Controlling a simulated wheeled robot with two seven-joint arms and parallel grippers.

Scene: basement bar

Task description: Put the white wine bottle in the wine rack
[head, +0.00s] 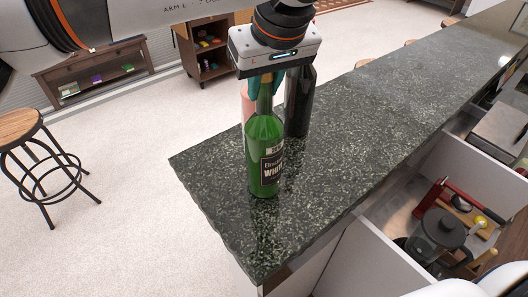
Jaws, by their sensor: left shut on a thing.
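My left gripper (266,84) comes down from above and is shut on the bottle's neck. The gripper hides the top of the neck. No wine rack can be made out in this view. My right gripper is not in view.
A black bottle (299,100) and a pinkish bottle (246,103) stand close behind the held bottle. Open drawers at right hold a dark-lidded jug (442,229) and a red-handled tool (430,197). A stool (20,126) stands at left. The counter's right stretch is clear.

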